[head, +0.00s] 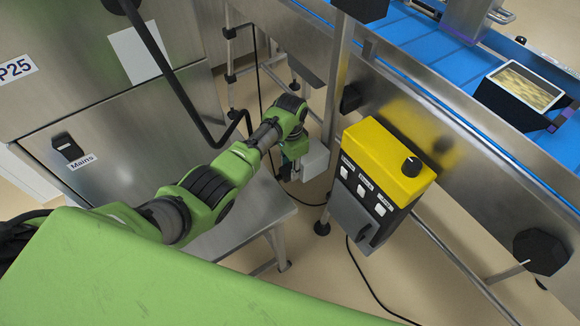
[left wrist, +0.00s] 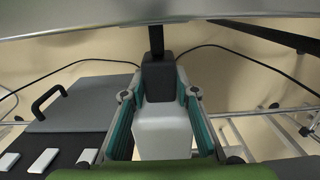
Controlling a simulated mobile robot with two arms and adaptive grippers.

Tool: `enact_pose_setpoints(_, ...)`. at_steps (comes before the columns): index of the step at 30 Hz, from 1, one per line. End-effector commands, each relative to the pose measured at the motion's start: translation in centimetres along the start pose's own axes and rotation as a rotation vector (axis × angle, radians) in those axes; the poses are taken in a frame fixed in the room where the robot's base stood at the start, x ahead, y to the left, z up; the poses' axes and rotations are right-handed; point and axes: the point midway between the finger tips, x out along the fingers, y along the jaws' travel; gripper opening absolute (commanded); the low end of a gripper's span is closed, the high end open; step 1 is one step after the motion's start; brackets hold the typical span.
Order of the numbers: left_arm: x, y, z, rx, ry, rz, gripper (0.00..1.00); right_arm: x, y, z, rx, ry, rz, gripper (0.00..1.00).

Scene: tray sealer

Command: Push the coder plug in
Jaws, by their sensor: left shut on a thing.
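My left gripper (head: 292,168) hangs beside the steel frame leg in the head view, left of the yellow control box (head: 385,158). In the left wrist view, its teal-padded fingers (left wrist: 160,82) are closed on both sides of a dark grey and white block, which I take for the coder plug (left wrist: 163,137). The white part faces the camera; the dark part lies beyond it, below a black upright stem. The white part also shows beside the gripper in the head view (head: 315,158). I cannot tell whether the plug is seated in anything. My right gripper is out of view.
A steel cabinet (head: 110,120) stands at left, with a low steel table (head: 240,218) below my arm. The blue conveyor (head: 430,65) carries a filled tray (head: 525,85) at right. Black cables hang near the plug. A grey cover with a black handle (left wrist: 82,105) lies left in the wrist view.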

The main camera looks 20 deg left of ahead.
Motion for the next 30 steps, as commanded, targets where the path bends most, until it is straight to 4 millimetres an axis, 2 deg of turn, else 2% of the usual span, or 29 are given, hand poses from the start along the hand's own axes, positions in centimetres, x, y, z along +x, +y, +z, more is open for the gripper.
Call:
enact_pose_setpoints(4,0.1,0.1,-0.5,0.000,0.016,-0.002,0.00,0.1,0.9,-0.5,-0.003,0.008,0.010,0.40)
enact_pose_setpoints(5,0.1,0.1,-0.5,0.000,0.016,-0.001,0.35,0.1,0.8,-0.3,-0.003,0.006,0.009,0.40)
enact_pose_setpoints(6,0.1,0.1,-0.5,0.000,0.015,-0.001,0.44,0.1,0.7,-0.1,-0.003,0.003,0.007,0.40)
enact_pose_setpoints(12,0.1,0.1,-0.4,0.000,0.012,-0.001,0.44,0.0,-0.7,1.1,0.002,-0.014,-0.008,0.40)
enact_pose_setpoints(20,-0.6,0.0,-0.3,0.000,0.012,-0.002,0.44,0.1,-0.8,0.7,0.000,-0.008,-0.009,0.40)
enact_pose_setpoints(23,-2.0,0.0,-0.4,0.000,0.014,-0.004,0.44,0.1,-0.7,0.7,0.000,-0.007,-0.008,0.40)
enact_pose_setpoints(30,-7.3,0.1,-0.4,0.001,0.014,-0.005,0.44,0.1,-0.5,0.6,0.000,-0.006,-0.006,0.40)
